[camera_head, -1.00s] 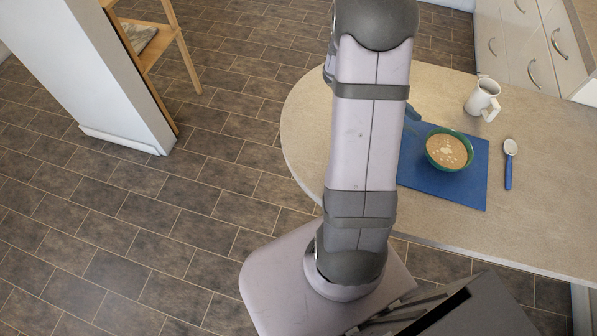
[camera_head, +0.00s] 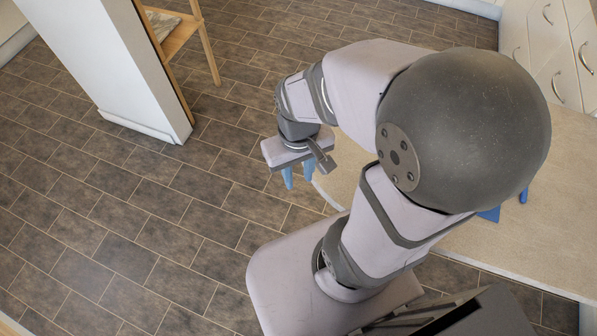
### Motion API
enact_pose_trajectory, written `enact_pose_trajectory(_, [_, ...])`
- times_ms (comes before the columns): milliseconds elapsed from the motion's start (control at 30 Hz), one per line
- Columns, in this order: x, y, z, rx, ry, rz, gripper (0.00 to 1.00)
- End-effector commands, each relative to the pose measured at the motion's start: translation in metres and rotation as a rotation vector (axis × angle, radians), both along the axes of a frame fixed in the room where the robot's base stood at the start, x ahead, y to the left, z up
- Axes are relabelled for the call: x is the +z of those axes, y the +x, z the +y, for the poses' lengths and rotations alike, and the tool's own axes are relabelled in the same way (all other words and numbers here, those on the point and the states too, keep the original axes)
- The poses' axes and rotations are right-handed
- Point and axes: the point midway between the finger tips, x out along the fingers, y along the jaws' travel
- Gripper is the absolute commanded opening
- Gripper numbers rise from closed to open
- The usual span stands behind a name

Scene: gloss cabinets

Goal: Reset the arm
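My arm is folded up, with its large dark elbow joint in front of the table. My gripper (camera_head: 298,181) points down at the left, beside the table's rounded left end and over the tiled floor. Its two blue fingers are apart, with nothing between them. The bowl and the mug are hidden behind my arm.
The beige table (camera_head: 530,250) is on the right. A corner of the blue mat (camera_head: 490,214) and a bit of the spoon's blue handle (camera_head: 523,196) show past my elbow. A white pillar (camera_head: 105,65) and a wooden stand (camera_head: 208,45) are at the upper left. The tiled floor between is clear.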

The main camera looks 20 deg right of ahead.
Motion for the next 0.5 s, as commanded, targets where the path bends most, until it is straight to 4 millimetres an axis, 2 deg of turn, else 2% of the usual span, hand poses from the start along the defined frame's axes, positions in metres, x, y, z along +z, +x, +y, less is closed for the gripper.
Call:
enact_pose_trajectory(167, [0.005, 0.000, -0.001, 0.001, -0.001, 0.001, 0.27])
enact_pose_trajectory(500, [0.055, 0.000, -0.001, 0.000, -0.001, 0.001, 0.27])
